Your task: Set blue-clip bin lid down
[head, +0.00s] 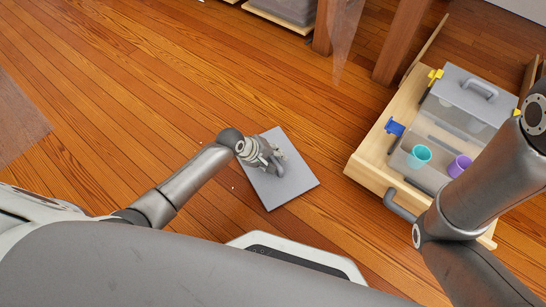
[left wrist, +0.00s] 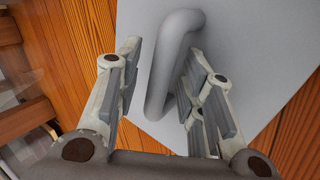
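The grey bin lid (head: 298,188) appears to lie flat on the wooden floor, left of the drawer. My left gripper (head: 268,160) is at its handle. In the left wrist view the lid (left wrist: 245,35) fills the upper right, and its handle (left wrist: 172,65) stands between the spread fingers of my left gripper (left wrist: 160,85). A gap shows between the left finger and the handle; the right finger is close to it. The clear bin (head: 430,180) with the blue clip (head: 395,127) is lidless in the drawer. My right gripper is out of view.
The open wooden drawer (head: 368,160) holds the bin with a teal cup (head: 419,156) and a purple cup (head: 459,166). Behind it is a bin with a grey lid (head: 460,92) and yellow clips (head: 435,74). My right arm crosses the drawer's right side. Floor left of the lid is clear.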

